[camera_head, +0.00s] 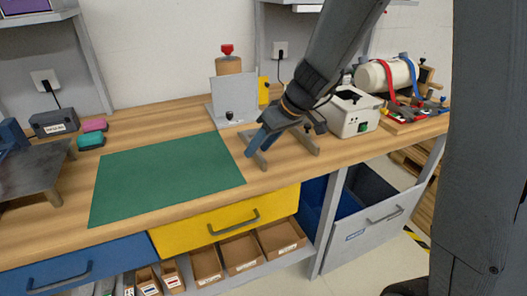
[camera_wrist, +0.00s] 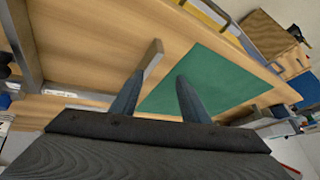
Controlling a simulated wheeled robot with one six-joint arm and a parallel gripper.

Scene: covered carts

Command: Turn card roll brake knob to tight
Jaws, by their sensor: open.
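A brown card roll (camera_head: 229,66) stands behind a grey upright plate (camera_head: 233,97) at the back of the bench. A red knob (camera_head: 227,49) sits on top of the roll. A small black knob (camera_head: 229,115) is low on the front of the grey stand. I cannot tell either knob's turn setting. My gripper (camera_head: 252,146) is in front of and to the right of the stand, low over the bench, apart from both knobs. In the wrist view its two fingers (camera_wrist: 160,76) are spread with nothing between them. Neither knob is recognisable in the wrist view.
A green mat (camera_head: 165,177) lies flat on the wooden bench, clear of objects. A white machine (camera_head: 349,112) and a cream cylinder (camera_head: 385,75) with red and blue straps stand right.

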